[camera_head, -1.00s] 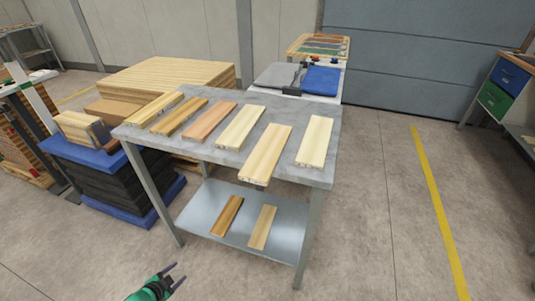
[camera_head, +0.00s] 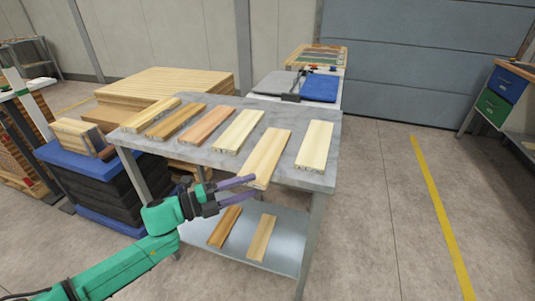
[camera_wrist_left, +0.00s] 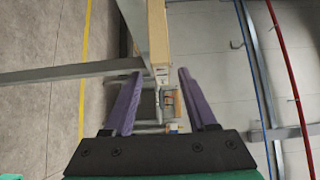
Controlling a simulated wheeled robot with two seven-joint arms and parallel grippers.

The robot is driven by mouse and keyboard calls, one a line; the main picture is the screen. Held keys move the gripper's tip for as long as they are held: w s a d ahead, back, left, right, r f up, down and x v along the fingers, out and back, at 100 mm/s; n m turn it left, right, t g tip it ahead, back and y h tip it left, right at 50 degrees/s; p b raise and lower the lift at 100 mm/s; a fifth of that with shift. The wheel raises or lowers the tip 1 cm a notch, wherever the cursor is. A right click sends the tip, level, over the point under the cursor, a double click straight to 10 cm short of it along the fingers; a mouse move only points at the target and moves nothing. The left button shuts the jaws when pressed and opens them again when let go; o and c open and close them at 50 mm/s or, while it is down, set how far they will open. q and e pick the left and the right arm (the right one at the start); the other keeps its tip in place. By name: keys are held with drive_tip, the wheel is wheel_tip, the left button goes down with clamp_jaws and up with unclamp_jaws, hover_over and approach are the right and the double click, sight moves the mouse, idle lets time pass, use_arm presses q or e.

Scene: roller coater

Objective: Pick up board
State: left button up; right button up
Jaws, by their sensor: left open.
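Several light and brown boards lie in a row on the grey metal table (camera_head: 222,161). One pale board (camera_head: 268,155) juts out over the table's front edge. My left gripper (camera_head: 252,186) is open and empty, at the front end of this board. In the left wrist view the end of the board (camera_wrist_left: 158,35) shows ahead, between the lines of the spread purple fingers (camera_wrist_left: 158,75). I cannot tell whether the fingers touch it. My right gripper is not in view.
Another pale board (camera_head: 315,145) lies to the right on the tabletop. The lower shelf (camera_head: 285,232) holds two boards. A stack of planks (camera_head: 170,83) stands behind at the left, and a blue-topped stack (camera_head: 62,158) at the far left. The floor at the right is clear.

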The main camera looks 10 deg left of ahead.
sight(268, 177)
use_arm(q)
drive_tip(key=shift+w+d+r, duration=0.1)
drive_tip(key=shift+w+d, duration=0.25)
drive_tip(key=shift+d, duration=0.05)
drive_tip(key=p+x, duration=0.1)
drive_tip(key=x, duration=0.4)
drive_tip(key=shift+r+p, duration=0.15)
drive_tip(key=shift+p, duration=0.2)
drive_tip(key=shift+w+d, duration=0.1)
drive_tip(key=shift+d, duration=0.15)
drive_tip(key=shift+a, duration=0.1)
clamp_jaws()
